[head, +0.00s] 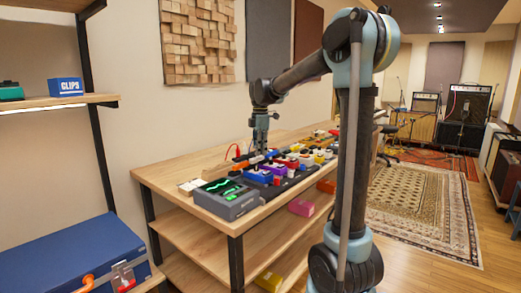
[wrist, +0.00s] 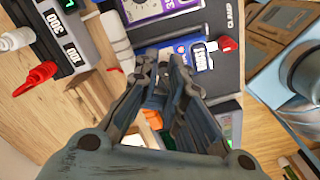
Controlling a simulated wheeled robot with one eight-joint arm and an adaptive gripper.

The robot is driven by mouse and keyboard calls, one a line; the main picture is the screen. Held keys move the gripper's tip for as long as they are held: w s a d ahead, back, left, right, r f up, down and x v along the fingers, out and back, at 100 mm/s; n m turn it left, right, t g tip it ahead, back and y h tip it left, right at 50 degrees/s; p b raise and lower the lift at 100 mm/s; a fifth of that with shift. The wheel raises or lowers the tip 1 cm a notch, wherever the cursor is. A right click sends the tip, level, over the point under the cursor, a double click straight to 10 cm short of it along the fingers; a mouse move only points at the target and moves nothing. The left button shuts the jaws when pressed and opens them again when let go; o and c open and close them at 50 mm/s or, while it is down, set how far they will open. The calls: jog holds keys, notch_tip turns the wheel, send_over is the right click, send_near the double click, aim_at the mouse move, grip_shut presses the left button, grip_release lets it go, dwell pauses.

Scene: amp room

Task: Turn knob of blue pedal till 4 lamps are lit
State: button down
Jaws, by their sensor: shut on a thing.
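The blue pedal (head: 258,177) sits in the row of pedals on the wooden bench in the head view. In the wrist view its blue body (wrist: 188,48) shows just beyond my fingertips, beside a white label. My gripper (wrist: 163,68) points down at the pedal and is shut, with its fingers around the knob. The fingers hide the knob itself. In the head view my gripper (head: 260,151) is right above the pedals. The pedal's lamps cannot be made out, so I cannot tell how many are lit.
A purple pedal (wrist: 155,14) lies close beside the blue one. A grey unit with green screens (head: 228,197) stands at the bench's near end. Other coloured pedals crowd the board (head: 310,172). A red plug (wrist: 38,80) and a white plug (wrist: 15,40) stick out at the left.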

aim_at(261, 171)
jog(key=shift+s+f, duration=0.1)
jog(key=shift+f, duration=2.4)
jog(key=shift+f, duration=0.15)
jog(key=shift+s+a, duration=0.35)
jog(key=shift+a, duration=0.1)
jog(key=shift+s+d, duration=0.25)
jog(key=shift+s, duration=0.25)
dwell(0.3)
jog(key=shift+d, duration=0.4)
notch_tip(261, 171, up, 6)
dwell(0.5)
